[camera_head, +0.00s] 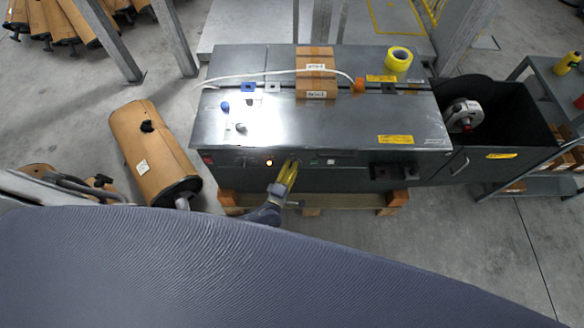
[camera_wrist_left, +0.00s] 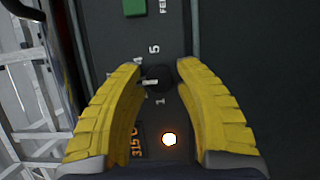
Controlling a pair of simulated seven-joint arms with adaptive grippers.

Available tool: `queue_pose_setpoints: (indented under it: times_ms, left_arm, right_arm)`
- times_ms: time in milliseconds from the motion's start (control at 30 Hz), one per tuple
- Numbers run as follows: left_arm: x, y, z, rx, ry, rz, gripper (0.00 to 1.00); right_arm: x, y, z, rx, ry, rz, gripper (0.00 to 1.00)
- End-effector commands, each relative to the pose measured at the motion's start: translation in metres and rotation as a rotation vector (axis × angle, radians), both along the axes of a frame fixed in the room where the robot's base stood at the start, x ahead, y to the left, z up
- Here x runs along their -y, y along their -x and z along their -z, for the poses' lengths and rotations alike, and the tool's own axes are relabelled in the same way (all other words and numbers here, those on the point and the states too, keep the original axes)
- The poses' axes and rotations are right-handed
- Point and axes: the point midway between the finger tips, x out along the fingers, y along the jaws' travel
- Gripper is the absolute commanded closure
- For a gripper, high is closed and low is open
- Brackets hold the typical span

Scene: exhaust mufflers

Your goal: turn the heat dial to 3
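The heat dial (camera_wrist_left: 162,76) is a dark round knob on the machine's dark front panel. Its pale pointer mark points left in the left wrist view, toward a stretch of the scale between the 4 and the 1. The 1, 4 and 5 are readable; the numbers between 1 and 4 are hidden or unclear. My left gripper (camera_wrist_left: 160,69) has its yellow fingers apart, one on each side of the dial; I cannot tell whether they touch it. In the head view, my left gripper (camera_head: 289,172) is at the front panel. My right gripper is not in view.
An orange display (camera_wrist_left: 137,145) reads about 315 C, near a lit lamp (camera_wrist_left: 168,139). A green button (camera_wrist_left: 134,8) lies above the dial. A strapped carton (camera_head: 316,68) and yellow tape roll (camera_head: 399,59) sit on the machine. A tan cylinder (camera_head: 150,150) lies left.

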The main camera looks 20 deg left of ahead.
Motion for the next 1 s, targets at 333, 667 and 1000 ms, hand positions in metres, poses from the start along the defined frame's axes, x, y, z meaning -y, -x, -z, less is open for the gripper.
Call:
queue_pose_setpoints:
  times_ms: [333, 667, 1000]
  left_arm:
    - [0.001, 0.000, 0.000, 0.000, 0.000, 0.001, 0.50]
    - [-0.003, 0.029, 0.001, -0.002, 0.001, 0.001, 0.50]
    - [-0.008, 0.086, 0.001, -0.002, 0.001, 0.001, 0.50]
  right_arm:
    - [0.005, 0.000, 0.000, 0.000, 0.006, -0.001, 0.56]
    - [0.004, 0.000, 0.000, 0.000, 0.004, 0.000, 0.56]
    - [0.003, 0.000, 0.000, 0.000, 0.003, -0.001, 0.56]
